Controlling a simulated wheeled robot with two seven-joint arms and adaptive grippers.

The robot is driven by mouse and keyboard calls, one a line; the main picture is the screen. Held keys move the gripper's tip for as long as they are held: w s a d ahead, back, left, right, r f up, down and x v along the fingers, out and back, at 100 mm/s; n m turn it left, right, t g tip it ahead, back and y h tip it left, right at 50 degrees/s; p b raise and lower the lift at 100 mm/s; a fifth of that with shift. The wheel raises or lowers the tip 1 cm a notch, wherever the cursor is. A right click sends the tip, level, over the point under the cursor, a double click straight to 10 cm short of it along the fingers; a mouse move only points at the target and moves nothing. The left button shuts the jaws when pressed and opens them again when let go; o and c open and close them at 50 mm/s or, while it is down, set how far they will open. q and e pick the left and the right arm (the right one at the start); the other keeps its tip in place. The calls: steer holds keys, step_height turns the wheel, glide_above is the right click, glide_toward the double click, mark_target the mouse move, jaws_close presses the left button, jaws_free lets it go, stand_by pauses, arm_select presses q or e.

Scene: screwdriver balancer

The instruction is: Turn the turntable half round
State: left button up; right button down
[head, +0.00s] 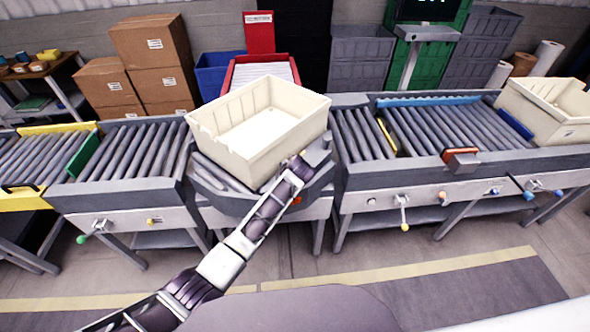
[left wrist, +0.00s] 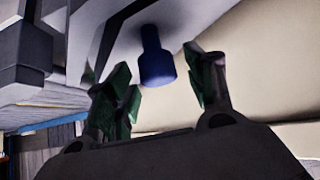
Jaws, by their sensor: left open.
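The turntable (head: 217,178) is a grey roller platform in the middle of the conveyor line. A cream crate (head: 242,148) rests on it, sitting askew to the line. My left arm reaches up from the bottom left in the head view, and my left gripper (head: 301,163) is at the front right corner of the crate. In the left wrist view the gripper (left wrist: 165,80) has its green-padded fingers open. A blue-capped peg (left wrist: 156,66) shows just beyond and between the fingertips; I cannot tell whether they touch it. The peg is hidden in the head view.
Roller conveyors stand left (head: 135,150) and right (head: 365,140) of the turntable. A red chute (head: 232,75) lies behind it. Another cream crate (head: 560,108) sits at the far right. Cardboard boxes (head: 150,50) are stacked behind. The floor in front is clear.

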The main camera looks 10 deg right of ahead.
arm_select(q)
steer(key=v, duration=1.1)
steer(key=shift+s+r, duration=0.15)
steer(key=shift+s, duration=0.05)
stand_by(0.8)
